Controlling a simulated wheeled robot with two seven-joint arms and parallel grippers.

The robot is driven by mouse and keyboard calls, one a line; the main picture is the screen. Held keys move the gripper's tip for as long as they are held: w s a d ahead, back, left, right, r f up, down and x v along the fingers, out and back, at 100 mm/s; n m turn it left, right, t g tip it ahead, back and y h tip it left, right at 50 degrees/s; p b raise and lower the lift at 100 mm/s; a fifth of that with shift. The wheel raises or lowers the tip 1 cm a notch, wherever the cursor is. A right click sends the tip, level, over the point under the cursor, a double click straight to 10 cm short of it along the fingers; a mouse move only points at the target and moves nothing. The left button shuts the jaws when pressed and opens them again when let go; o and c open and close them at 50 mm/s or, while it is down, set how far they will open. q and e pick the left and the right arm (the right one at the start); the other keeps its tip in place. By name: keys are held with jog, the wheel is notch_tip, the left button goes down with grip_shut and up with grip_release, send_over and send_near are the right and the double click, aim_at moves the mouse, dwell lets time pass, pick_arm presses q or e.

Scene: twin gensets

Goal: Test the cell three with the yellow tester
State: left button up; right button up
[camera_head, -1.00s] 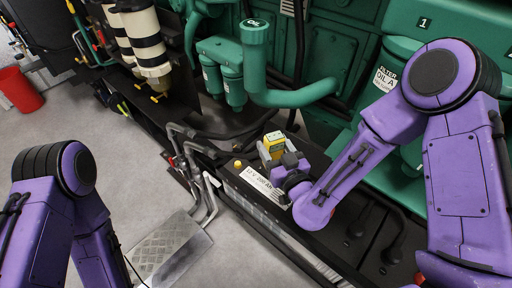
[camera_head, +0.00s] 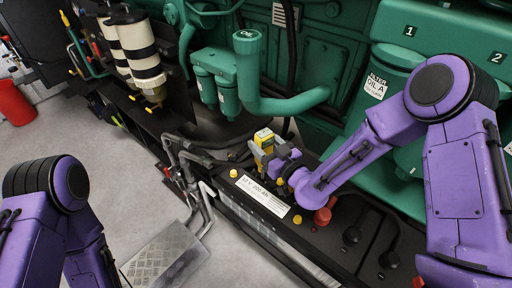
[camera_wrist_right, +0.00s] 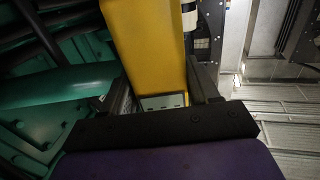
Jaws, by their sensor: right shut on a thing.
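The yellow tester (camera_head: 263,137) is upright in my right gripper (camera_head: 273,155), above the back edge of the black battery box. In the right wrist view the tester (camera_wrist_right: 150,45) fills the space between the two dark fingers (camera_wrist_right: 165,93), with a pale panel at its lower end. The battery box has a white label (camera_head: 262,195) reading about 12 V 200 Ah. Yellow caps show on its top, one left of the label (camera_head: 233,173) and one right of it (camera_head: 297,219). Which one is cell three I cannot tell. The tester's contact with the box is hidden. My left gripper is out of view.
A red knob (camera_head: 322,216) and dark knobs (camera_head: 351,235) stand on the box to the right. A green engine with a curved oil filler pipe (camera_head: 270,103) rises close behind. Grey pipes (camera_head: 190,175) and a metal step plate (camera_head: 165,258) are at left, with open floor beyond.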

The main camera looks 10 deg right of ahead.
jog(key=w+d, duration=0.2)
jog(key=d, duration=0.1)
jog(key=shift+w+d+p, duration=0.15)
jog(key=shift+w+p, duration=0.15)
jog(key=shift+p, duration=0.05)
jog(key=f+b, duration=0.2)
jog(key=f, duration=0.1)
jog(key=shift+w+d+b, duration=0.2)
jog(key=shift+b, duration=0.15)
jog(key=shift+r, duration=0.1)
jog(key=shift+s+f+b, duration=0.1)
jog(key=shift+f+b, duration=0.1)
jog(key=shift+b, duration=0.1)
jog(key=shift+f+b, duration=0.5)
dwell(0.5)
jog(key=shift+s, duration=0.1)
dwell(0.9)
